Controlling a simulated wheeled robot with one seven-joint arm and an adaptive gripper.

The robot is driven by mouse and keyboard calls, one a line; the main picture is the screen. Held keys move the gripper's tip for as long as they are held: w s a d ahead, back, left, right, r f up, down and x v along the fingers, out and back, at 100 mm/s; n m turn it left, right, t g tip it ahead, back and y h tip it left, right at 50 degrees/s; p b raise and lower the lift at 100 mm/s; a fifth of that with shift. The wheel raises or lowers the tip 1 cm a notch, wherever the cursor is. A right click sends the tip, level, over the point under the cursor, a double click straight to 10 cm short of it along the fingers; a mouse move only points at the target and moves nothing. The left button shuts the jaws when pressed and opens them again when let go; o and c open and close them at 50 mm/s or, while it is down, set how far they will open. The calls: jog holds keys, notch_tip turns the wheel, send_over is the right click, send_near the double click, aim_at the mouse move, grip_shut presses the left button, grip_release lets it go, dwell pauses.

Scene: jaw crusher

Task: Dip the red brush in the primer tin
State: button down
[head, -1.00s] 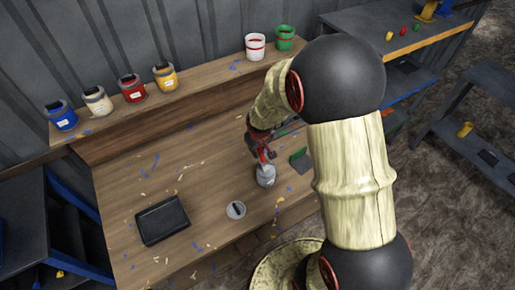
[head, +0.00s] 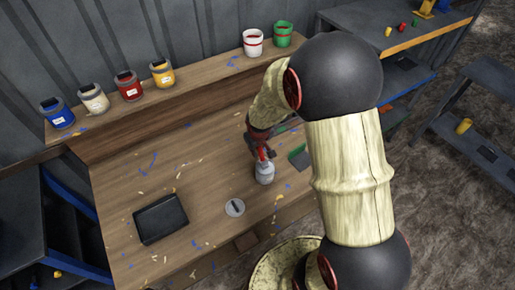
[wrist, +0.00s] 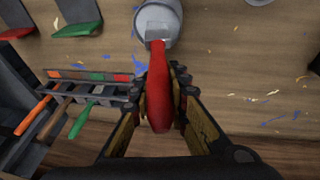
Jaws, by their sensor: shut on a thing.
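The red brush (wrist: 160,88) is between the jaws of my gripper (wrist: 159,95), which is shut on its red handle. Its metal ferrule points away from me, at the grey-white tin (wrist: 165,15) at the top of the wrist view. The bristles are hidden, so I cannot tell how deep they are in the tin. In the head view the tin (head: 264,176) stands on the bench, with my gripper (head: 261,155) directly above it and red showing at its top. No label is readable on this tin.
A grey round lid-like disc (head: 235,208) and a black tray (head: 161,219) lie on the bench (head: 200,165). Several paint tins, including a yellow one (head: 162,73), line the back shelf. A rack (wrist: 80,90) with orange, brown and green handles is at left in the wrist view.

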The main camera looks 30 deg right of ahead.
jog(key=shift+w+a+r+p, duration=0.1)
jog(key=shift+a+r+p, duration=0.1)
jog(key=shift+r+p, duration=0.6)
jog(key=shift+w+a+r+p, duration=0.15)
jog(key=shift+r+p, duration=0.25)
jog(key=shift+r, duration=0.8)
